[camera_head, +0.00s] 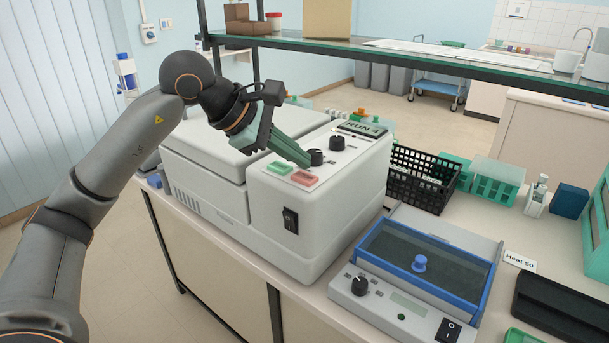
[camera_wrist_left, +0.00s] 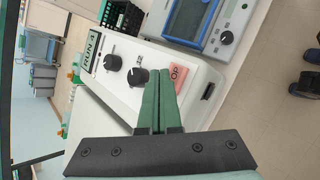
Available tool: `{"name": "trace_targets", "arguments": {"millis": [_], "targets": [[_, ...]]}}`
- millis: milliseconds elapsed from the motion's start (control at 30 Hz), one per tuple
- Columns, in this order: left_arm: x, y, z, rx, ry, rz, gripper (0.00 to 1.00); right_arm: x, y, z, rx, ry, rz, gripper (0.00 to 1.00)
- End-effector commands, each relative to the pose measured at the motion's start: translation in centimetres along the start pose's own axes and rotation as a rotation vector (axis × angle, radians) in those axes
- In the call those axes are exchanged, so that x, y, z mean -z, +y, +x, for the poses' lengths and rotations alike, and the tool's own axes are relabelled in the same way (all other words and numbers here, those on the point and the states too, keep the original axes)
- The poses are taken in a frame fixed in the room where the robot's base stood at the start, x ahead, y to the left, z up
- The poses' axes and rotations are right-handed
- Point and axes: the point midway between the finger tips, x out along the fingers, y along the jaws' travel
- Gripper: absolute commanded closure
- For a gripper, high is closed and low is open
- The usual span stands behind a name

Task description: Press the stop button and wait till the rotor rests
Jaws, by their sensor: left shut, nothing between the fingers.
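The centrifuge (camera_head: 225,205) is a white box with a closed lid on its left part (camera_head: 205,150); the rotor is hidden. Its panel has a red stop button (camera_head: 304,178) beside a green button (camera_head: 279,168), and a display reading "RUN 4" (camera_head: 362,127). My left gripper (camera_head: 307,163) is shut and empty, its green fingertips over the panel close to the red button. In the left wrist view the fingertips (camera_wrist_left: 160,72) lie just beside the red button (camera_wrist_left: 179,75), whose lettering is partly covered. I cannot tell whether they touch it. My right gripper is not in view.
Two dark knobs (camera_head: 316,157) stand on the panel close to the fingers. A black power switch (camera_head: 290,220) is on the front. A blue-rimmed heating unit (camera_head: 425,262) and a black basket (camera_head: 420,178) stand to the right. A glass shelf (camera_head: 400,57) runs above the bench.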

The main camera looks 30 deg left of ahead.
Motion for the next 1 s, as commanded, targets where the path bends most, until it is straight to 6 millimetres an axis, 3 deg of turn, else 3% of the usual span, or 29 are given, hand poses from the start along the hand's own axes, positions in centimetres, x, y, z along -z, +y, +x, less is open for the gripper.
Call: {"name": "trace_targets", "arguments": {"millis": [1000], "targets": [[0.46, -0.45, 0.62, 0.000, 0.000, 0.000, 1.00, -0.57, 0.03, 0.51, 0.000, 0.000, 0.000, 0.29]]}}
